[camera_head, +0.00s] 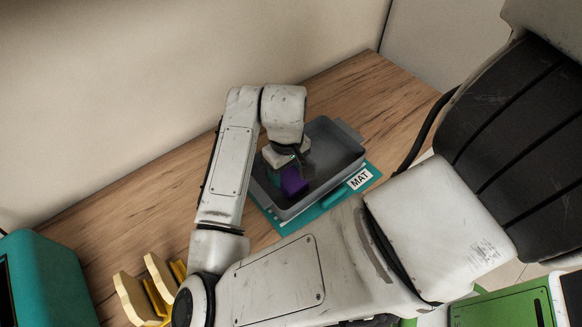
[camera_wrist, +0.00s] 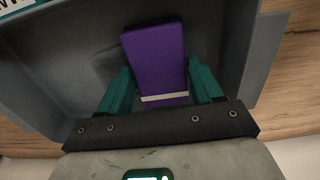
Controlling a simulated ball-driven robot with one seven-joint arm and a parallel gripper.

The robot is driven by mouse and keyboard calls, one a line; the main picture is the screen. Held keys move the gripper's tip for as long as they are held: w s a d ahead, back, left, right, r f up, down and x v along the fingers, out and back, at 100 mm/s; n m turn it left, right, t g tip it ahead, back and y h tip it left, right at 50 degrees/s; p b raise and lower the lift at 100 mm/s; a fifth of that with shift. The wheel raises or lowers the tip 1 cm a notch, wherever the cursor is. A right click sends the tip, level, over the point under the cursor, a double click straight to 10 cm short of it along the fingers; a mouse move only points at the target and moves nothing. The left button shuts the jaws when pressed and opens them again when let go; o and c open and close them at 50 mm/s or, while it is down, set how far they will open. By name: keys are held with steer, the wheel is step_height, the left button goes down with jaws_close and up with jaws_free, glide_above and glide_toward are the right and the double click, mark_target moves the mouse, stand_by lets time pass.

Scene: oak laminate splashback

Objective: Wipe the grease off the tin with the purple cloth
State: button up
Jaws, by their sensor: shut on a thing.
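The purple cloth (camera_head: 293,181) is a folded block held in my gripper (camera_head: 300,172), over the inside of the grey tin (camera_head: 341,157). In the wrist view the purple cloth (camera_wrist: 156,58) sits between the two teal fingers of my gripper (camera_wrist: 160,90), which are shut on it. The grey tin (camera_wrist: 262,45) fills most of that view around the cloth. The tin stands on a teal mat (camera_head: 372,178) labelled MAT. A slightly darker patch shows on the tin floor; I cannot tell if it is grease. I cannot tell whether the cloth touches the floor.
A wooden counter (camera_head: 130,215) runs along a pale wall. A yellow rack (camera_head: 150,290) and a teal box (camera_head: 45,285) stand at the lower left. A green item (camera_head: 495,308) is at the lower right. Bare counter lies left of the tin and beyond it.

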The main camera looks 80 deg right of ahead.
steer(key=shift+w+a, duration=0.7)
steer(key=shift+a, duration=0.25)
steer(key=shift+s+d+r+p, duration=0.15)
steer(key=shift+s+d+p, duration=0.25)
steer(key=shift+s+d, duration=0.25)
steer(key=shift+s+d+p, duration=0.2)
steer(key=shift+s+d, duration=0.1)
steer(key=shift+d, duration=0.25)
steer(key=shift+s+d+p, duration=0.2)
steer(key=shift+s+d, duration=0.1)
steer(key=shift+d, duration=0.2)
steer(key=shift+s+d, duration=0.1)
steer(key=shift+s+d+f+p, duration=0.3)
steer(key=shift+s+d, duration=0.2)
steer(key=shift+d, duration=0.15)
steer(key=shift+s+d+r+p, duration=0.15)
steer(key=shift+s+d+p, duration=0.4)
steer(key=shift+d, duration=0.25)
steer(key=shift+s+d+r+p, duration=0.15)
steer(key=shift+s+d+p, duration=0.3)
steer(key=shift+s+d, duration=0.25)
steer(key=shift+d, duration=0.15)
steer(key=shift+d, duration=0.1)
steer(key=shift+s+d+f+p, duration=0.1)
steer(key=shift+s+d+p, duration=0.3)
steer(key=shift+s+d, duration=0.2)
